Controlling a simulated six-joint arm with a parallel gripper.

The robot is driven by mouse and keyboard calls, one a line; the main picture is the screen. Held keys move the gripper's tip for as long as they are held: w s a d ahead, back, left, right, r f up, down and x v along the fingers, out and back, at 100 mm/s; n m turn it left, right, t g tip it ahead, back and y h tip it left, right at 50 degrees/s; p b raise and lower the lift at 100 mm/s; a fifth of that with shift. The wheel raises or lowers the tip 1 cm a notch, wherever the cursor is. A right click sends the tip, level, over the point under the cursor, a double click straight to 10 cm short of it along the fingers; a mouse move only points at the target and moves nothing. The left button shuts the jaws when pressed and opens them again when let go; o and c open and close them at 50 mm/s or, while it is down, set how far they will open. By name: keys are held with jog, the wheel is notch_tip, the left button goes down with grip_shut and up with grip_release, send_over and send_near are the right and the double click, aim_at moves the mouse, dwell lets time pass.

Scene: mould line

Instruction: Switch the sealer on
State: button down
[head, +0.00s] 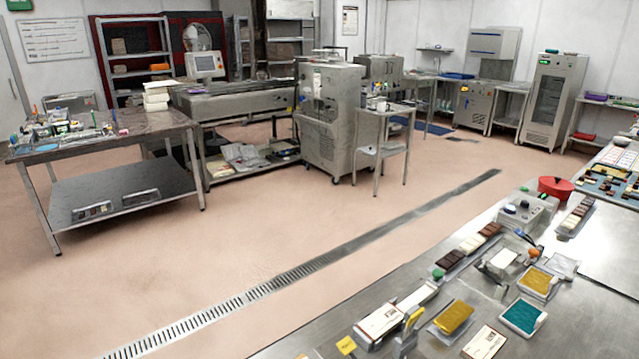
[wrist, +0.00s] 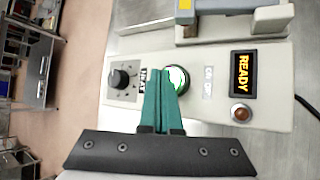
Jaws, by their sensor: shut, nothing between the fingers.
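The sealer (wrist: 215,112) fills the wrist view as a pale box with a control panel. On it are a round button (wrist: 179,77) with a green ring and whitish face, a black dial (wrist: 122,78), a display (wrist: 245,73) lit with the orange word READY, and a round reddish-brown lamp or button (wrist: 241,112). My gripper (wrist: 160,72) has green fingers, shut and empty. Its tips overlap the ringed button's left edge in the picture; I cannot tell if they touch it. In the head view I cannot make out my gripper or single out the sealer for sure.
A black cable (wrist: 308,82) runs off at right. In the head view, the steel bench (head: 400,285) holds chocolate bars, coloured trays, cards and a small control box (head: 520,208).

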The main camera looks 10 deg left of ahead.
jog(key=shift+r, duration=0.2)
notch_tip(320, 180, up, 6)
dwell(0.4)
jog(key=w+d+r+m+g+h, duration=0.1)
jog(key=w+d+m, duration=0.1)
jog(key=w+d, duration=0.1)
jog(key=w+d+r+m+g+h, duration=0.1)
jog(key=w+d+r+m, duration=0.1)
jog(key=w+d+m, duration=0.1)
jog(key=w+d+r+m+g+h, duration=0.1)
jog(key=w+d+r+m, duration=0.1)
jog(key=d, duration=0.5)
jog(key=shift+w+m+g, duration=0.4)
jog(key=shift+w+m, duration=0.1)
jog(key=shift+w, duration=0.65)
jog(key=w+d+r+m+g, duration=0.25)
jog(key=d+m, duration=0.25)
jog(key=d, duration=0.4)
jog(key=s+d+m+g+y, duration=0.1)
jog(key=s+d+m+y, duration=0.2)
jog(key=s+d+m, duration=0.2)
jog(key=s+d+m+g+y, duration=0.2)
jog(key=s+d+m, duration=0.3)
jog(key=d+m, duration=0.5)
jog(key=m+y, duration=0.1)
jog(key=m, duration=0.1)
jog(key=shift+s+d+r+m, duration=0.2)
jog(key=shift+s+r+m, duration=0.15)
jog(key=shift+m, duration=0.05)
